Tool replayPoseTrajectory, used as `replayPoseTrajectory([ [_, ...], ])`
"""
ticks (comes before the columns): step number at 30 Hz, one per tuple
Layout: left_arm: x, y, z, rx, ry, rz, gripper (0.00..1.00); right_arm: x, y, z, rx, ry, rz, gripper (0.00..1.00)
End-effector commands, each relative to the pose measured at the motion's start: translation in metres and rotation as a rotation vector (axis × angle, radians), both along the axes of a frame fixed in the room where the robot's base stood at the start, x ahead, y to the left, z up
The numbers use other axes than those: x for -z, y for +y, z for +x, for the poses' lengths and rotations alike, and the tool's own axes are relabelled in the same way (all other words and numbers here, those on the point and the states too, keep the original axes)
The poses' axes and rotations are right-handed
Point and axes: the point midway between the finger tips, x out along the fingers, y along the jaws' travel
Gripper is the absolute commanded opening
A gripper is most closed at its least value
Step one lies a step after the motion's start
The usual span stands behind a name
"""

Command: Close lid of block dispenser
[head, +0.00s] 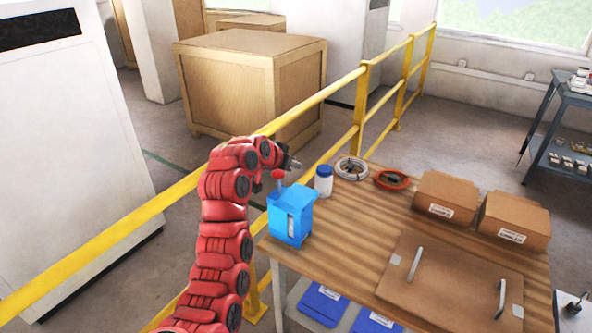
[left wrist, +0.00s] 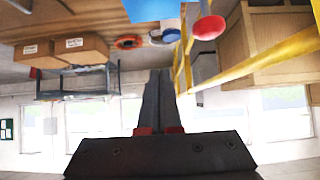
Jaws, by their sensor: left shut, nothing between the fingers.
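The block dispenser (head: 284,228) is a bright blue box standing on the near left corner of the wooden table. A round red knob (head: 278,174) on a stalk rises above its back left side. Whether the lid is raised or down is hard to tell. My left gripper (head: 292,163) is shut and empty, just above and behind the knob, apart from the box. In the left wrist view its fingers (left wrist: 157,75) lie together, with the red knob (left wrist: 209,27) and part of the blue dispenser (left wrist: 150,9) at the top edge. My right gripper is not in view.
A white jar with a blue lid (head: 324,181), a white cable coil (head: 351,168) and a red coil (head: 391,180) stand behind the dispenser. Cardboard boxes (head: 447,196) and a flat panel with handles (head: 440,282) fill the right. A yellow railing (head: 330,88) runs behind the table.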

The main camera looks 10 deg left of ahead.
Motion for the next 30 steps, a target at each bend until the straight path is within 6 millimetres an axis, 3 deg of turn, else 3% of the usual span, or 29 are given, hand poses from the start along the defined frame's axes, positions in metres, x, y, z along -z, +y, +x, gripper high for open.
replayPoseTrajectory([
  [1,0.018,0.002,-0.004,-0.003,-0.035,-0.017,0.0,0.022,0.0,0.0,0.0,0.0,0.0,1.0],
  [15,0.065,0.018,-0.046,-0.003,-0.457,-0.166,0.0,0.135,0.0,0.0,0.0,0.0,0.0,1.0],
  [30,0.113,0.024,-0.064,0.001,-0.799,-0.29,0.0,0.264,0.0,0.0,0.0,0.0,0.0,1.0],
])
